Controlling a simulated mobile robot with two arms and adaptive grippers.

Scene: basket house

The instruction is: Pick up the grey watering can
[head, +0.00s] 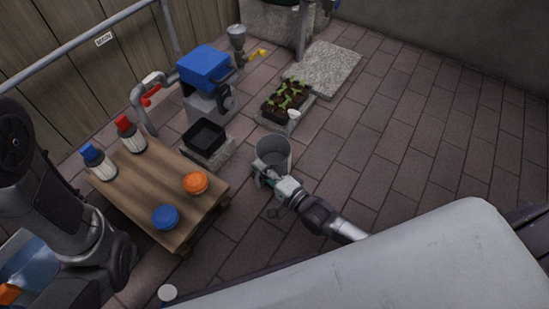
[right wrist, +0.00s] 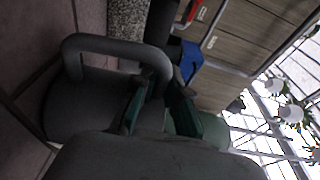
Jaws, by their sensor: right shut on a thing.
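The grey watering can (head: 273,153) is upright on the paving, right of the low wooden table. A pale rose-like end (head: 293,114) shows beyond it, next to the planter. My right gripper (head: 268,182) is at the can's near side and shut on its handle. In the right wrist view, the can's grey body and looped handle (right wrist: 115,46) are close, with the fingers (right wrist: 163,115) around part of the handle. The exact contact is dark and partly hidden. My left arm shows at the left edge of the head view; its gripper is not visible.
The wooden table (head: 150,190) holds blue and orange lids and two jars. A black tray (head: 204,137) on a block, a blue-topped box (head: 205,68) and a planter (head: 284,101) stand behind. Open paving (head: 420,140) lies to the right.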

